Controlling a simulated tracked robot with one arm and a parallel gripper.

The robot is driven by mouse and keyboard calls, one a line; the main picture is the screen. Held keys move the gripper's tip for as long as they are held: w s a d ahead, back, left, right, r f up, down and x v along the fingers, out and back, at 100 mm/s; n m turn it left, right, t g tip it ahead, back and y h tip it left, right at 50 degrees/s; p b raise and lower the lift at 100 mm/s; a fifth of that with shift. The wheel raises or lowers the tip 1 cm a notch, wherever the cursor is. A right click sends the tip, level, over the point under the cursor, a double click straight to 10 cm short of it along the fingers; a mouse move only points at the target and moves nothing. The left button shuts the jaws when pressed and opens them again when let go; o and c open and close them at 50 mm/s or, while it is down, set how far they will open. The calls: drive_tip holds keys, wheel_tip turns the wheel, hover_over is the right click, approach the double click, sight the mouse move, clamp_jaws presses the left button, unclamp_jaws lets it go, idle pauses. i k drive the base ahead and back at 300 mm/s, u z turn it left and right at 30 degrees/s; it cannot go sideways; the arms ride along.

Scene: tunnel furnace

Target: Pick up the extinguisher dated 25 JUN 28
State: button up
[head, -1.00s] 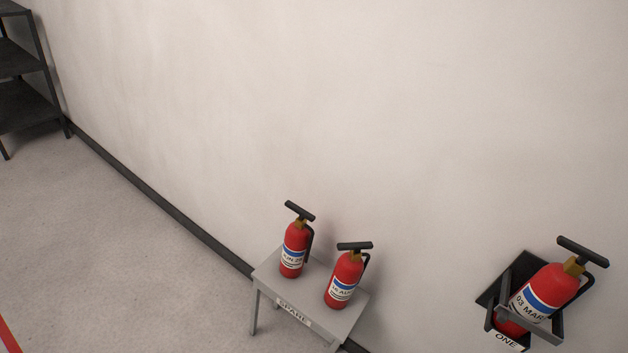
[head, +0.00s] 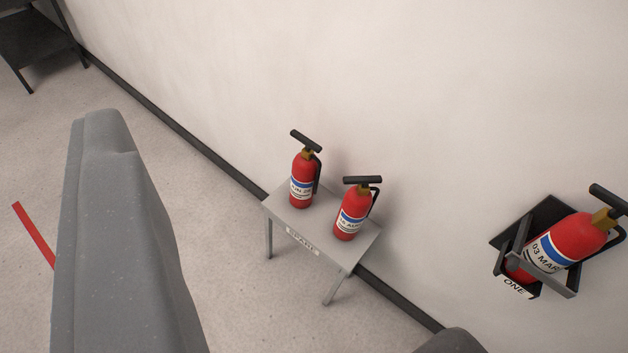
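Two red extinguishers stand upright on a small grey table (head: 340,256) marked SPARE. The left extinguisher (head: 303,170) has a label on which part of JUN and a 2 can be made out; the day is turned out of sight. The right extinguisher (head: 352,205) has a label that seems to read AUG, partly hidden by its curve. My gripper (head: 278,225) shows as a large grey finger at the left and a grey tip at the bottom edge, wide apart with nothing held between them. It is nearer the camera than the table and touches neither extinguisher.
A third extinguisher (head: 572,240), labelled 03 MAR, leans in a black wall bracket (head: 510,257) marked ONE at the right. A dark shelf (head: 38,48) stands at the upper left. The pale wall is behind the table; open floor lies to its left.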

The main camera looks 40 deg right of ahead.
sight(306, 170)
drive_tip(key=i, duration=1)
